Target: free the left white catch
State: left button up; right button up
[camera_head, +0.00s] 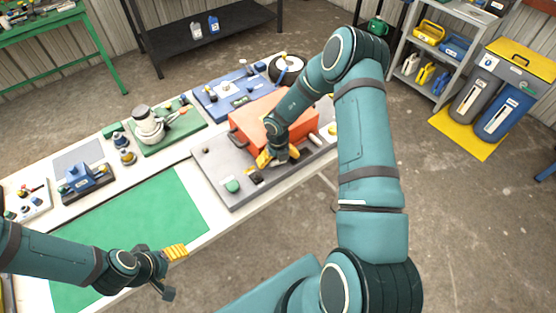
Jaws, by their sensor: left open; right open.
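An orange case (300,120) sits on a grey board (215,175) on the long table. My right gripper (278,159) is open, low at the near edge of the case, with its yellow finger to the left. A small pale cylinder-like part (316,139) shows at the case's near side, right of this gripper; I cannot tell whether it is a white catch. The left white catch cannot be made out; my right gripper covers part of the case's near side.
The green mat (140,225) is bare beside the grey board. A green knob (232,186) and small dark parts stand on the board. Behind are a blue board (220,100) and a green board (185,135) with a grey fixture. A shelf (405,75) stands at the right.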

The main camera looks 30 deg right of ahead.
jog(key=c, duration=1.2)
jog(key=shift+n, duration=1.5)
jog(key=o, duration=1.2)
jog(key=shift+r, duration=0.1)
notch_tip(320, 180, up, 12)
jog(key=shift+s, duration=0.1)
